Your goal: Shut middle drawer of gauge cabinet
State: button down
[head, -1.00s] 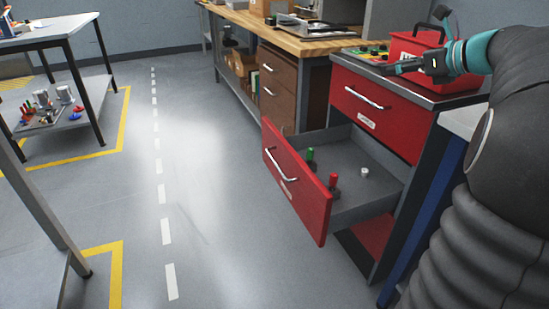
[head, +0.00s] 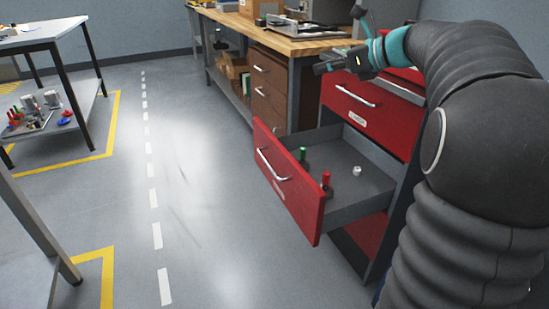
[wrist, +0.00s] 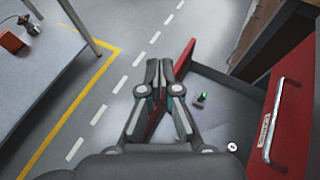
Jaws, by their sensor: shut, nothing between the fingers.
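The red gauge cabinet has its middle drawer (head: 290,180) pulled well out, with a silver bar handle (head: 276,163) on its red front. Inside the grey drawer are a green-topped piece (head: 303,157), a red-topped piece (head: 326,183) and a small pale cylinder (head: 357,170). The upper drawer (head: 365,108) is shut. My gripper (head: 322,68) is high above the open drawer, near the cabinet's top, touching nothing visible. In the wrist view my gripper (wrist: 160,68) is shut and empty. The open drawer's front (wrist: 186,59) shows just right of the fingertips, at a lower level.
A wooden workbench (head: 285,38) with brown drawers stands behind the cabinet. A metal table (head: 40,35) with a lower shelf of parts is at the left. The floor (head: 200,210) in front of the open drawer is clear.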

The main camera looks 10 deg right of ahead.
jog(key=s+a+f+n+g+h+b, duration=0.2)
jog(key=a+f+n+g, duration=0.3)
jog(key=a+f, duration=0.6)
jog(key=s+a+f+n+g+h+b, duration=0.25)
jog(key=a+f+n, duration=0.4)
jog(key=a, duration=0.75)
jog(key=n+t+h, duration=0.4)
jog(key=n+h, duration=0.5)
jog(key=n, duration=0.8)
send_near(271, 166)
jog(key=shift+g, duration=0.25)
jog(key=w+d+f, duration=0.2)
jog(key=w, duration=0.1)
jog(key=w+d+f+b, duration=0.1)
jog(key=w, duration=0.1)
jog(key=shift+d+f, duration=0.1)
jog(key=shift+d, duration=0.15)
jog(key=shift+w+d, duration=0.15)
jog(key=shift+d, duration=0.45)
